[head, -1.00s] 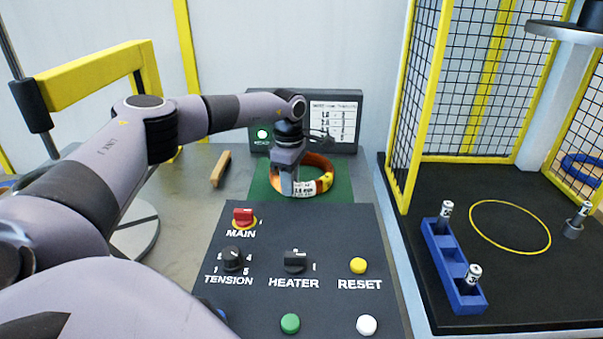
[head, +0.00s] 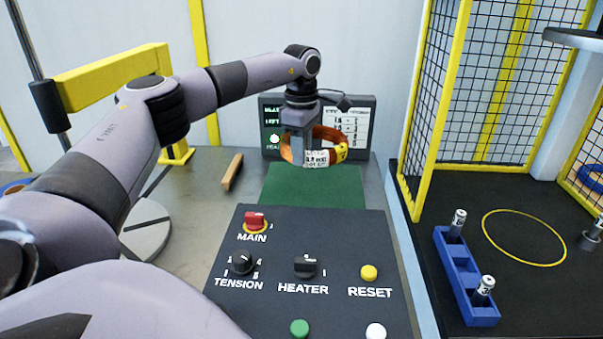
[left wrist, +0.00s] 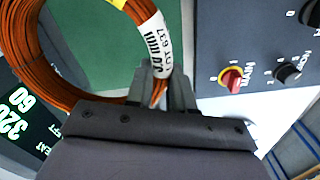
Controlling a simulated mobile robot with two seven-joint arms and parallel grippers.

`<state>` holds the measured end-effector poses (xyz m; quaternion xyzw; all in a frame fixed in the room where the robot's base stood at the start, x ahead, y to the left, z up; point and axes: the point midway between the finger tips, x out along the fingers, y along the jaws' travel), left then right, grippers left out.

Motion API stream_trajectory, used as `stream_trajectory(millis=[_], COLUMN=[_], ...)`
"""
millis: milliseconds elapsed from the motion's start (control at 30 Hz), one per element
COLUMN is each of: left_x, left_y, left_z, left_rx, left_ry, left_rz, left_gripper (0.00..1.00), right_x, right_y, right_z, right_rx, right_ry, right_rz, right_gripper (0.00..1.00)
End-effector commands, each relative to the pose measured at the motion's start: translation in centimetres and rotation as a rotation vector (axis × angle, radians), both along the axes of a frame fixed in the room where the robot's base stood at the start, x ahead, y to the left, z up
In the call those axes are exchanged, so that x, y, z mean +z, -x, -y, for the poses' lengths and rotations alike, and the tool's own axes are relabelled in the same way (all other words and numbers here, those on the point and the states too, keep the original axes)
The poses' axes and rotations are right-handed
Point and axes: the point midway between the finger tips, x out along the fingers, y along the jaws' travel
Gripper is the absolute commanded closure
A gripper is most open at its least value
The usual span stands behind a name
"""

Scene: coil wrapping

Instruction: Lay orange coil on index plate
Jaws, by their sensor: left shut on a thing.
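The orange coil (head: 331,140) is a ring of copper-orange wire with a white printed label and a yellow patch. My left gripper (head: 302,152) is shut on its near-left side, by the label, and holds it above the green mat (head: 312,190). In the left wrist view the coil (left wrist: 60,95) fills the left side, with its white label (left wrist: 155,45) at the fingers (left wrist: 160,92). A yellow ring outline (head: 525,238) is marked on the black plate at the right; I cannot tell whether this is the index plate. My right gripper is not in view.
A dark control panel (head: 320,235) with knobs and buttons stands in front of the mat. A display box (head: 365,118) stands behind it. Yellow-framed mesh (head: 480,90) fences the black plate. A blue holder (head: 462,275) with labelled cylinders stands beside the ring outline.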

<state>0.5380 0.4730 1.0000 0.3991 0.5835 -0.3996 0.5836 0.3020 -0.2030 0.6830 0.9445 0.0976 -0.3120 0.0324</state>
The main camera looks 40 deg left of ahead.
Motion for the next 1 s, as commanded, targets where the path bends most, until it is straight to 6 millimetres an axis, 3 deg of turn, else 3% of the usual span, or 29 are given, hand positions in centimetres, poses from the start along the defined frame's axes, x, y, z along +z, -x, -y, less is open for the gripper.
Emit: stream_trajectory(millis=[33,200,433,733,1000], left_x=[1.8,5.6,9.1,10.6,9.6], left_y=[-0.2,-0.2,-0.2,-0.1,0.1], left_z=[0.1,0.1,0.1,0.1,0.9], left_rx=[-0.001,0.0,0.0,-0.002,-0.022], left_ry=[0.002,0.001,0.001,0.0,0.0], left_rz=[0.012,0.01,0.009,0.008,0.004], left_gripper=[1.0,1.0,1.0,1.0,1.0], right_x=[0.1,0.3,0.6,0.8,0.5], right_y=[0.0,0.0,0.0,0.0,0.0], right_z=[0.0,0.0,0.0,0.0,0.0], right_rx=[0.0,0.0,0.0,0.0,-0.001], right_ry=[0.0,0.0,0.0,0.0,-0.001], right_rz=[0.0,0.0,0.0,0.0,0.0], right_gripper=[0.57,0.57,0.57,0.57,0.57])
